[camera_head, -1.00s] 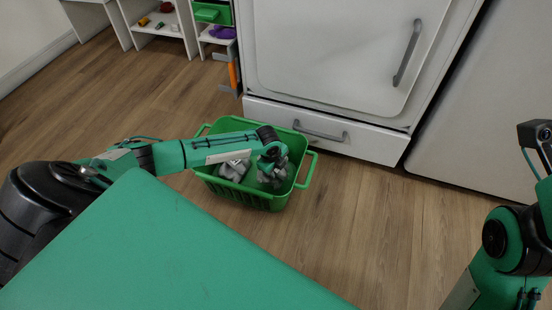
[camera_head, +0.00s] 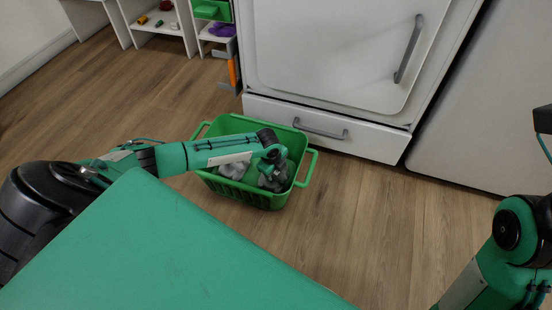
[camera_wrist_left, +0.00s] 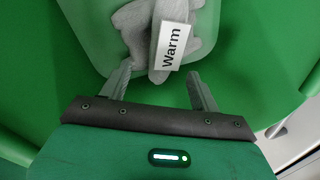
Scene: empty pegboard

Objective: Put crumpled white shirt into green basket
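The green basket (camera_head: 262,200) stands on the wood floor in front of the white cabinet. Crumpled grey-white cloth shows inside it in two patches, a paler one (camera_head: 234,168) on the left and a greyer one (camera_head: 273,178) on the right under my left gripper. I cannot tell whether they are one shirt. My left arm reaches over the basket's near left side. In the left wrist view my left gripper (camera_wrist_left: 161,88) is open, its fingers apart. Pale cloth (camera_wrist_left: 135,25) with a white tag reading "Warm" (camera_wrist_left: 171,46) lies just beyond and between the fingertips. My right gripper is outside the view.
The white cabinet with a drawer (camera_head: 320,128) stands close behind the basket. A white shelf (camera_head: 160,25) with small items and a green bin (camera_head: 212,10) is at the upper left. Floor right of the basket is clear.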

